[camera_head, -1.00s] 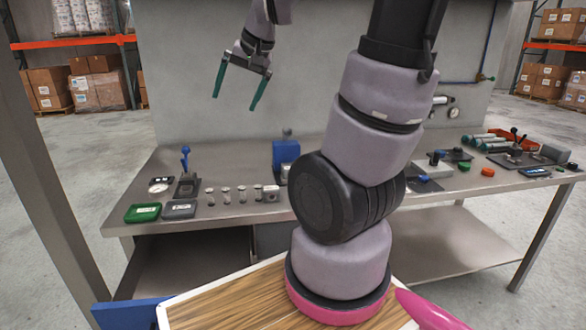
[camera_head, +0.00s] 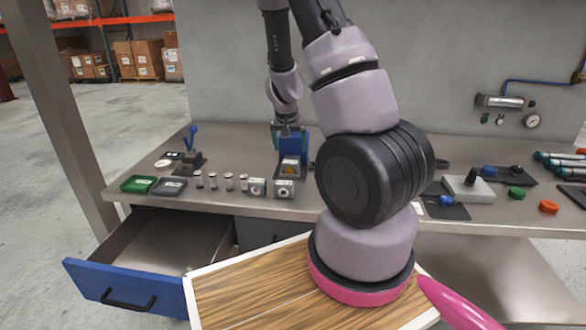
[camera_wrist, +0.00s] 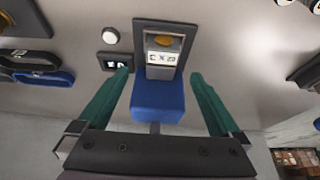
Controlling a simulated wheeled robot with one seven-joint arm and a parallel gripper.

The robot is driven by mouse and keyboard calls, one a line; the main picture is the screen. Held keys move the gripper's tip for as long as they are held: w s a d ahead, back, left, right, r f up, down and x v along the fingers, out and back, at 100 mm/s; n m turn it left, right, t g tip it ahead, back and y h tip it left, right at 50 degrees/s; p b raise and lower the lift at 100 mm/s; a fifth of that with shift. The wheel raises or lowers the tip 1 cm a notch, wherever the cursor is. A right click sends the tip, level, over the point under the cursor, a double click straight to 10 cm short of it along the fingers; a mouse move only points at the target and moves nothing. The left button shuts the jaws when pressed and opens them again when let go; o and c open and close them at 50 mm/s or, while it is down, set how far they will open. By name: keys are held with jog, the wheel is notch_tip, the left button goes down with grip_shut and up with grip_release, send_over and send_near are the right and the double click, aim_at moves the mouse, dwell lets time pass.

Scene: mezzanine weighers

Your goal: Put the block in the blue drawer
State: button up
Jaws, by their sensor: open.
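The blue drawer (camera_head: 125,287) is pulled open under the left of the bench, and its visible inside (camera_head: 165,245) looks empty. Two small grey blocks with round faces, one (camera_head: 257,187) left of the other (camera_head: 284,189), stand near the bench's front edge; I cannot tell which piece is the task's block. In the wrist view the blue device (camera_wrist: 158,100) appears between my spread teal fingers, with no contact visible. A labelled grey part with an orange disc (camera_wrist: 163,50) adjoins it.
Several small metal cylinders (camera_head: 228,182) stand left of the blocks. Green (camera_head: 140,184) and grey (camera_head: 171,188) trays and a blue-handled lever device (camera_head: 190,155) sit farther left. Knobs and fittings (camera_head: 470,188) occupy the right. A wooden board (camera_head: 245,290) lies in front, near the drawer.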

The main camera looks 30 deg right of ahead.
aim_at(290, 162)
jog(key=x, duration=0.9)
jog(key=shift+a+f, duration=0.25)
jog(key=shift+f, duration=0.1)
grip_shut()
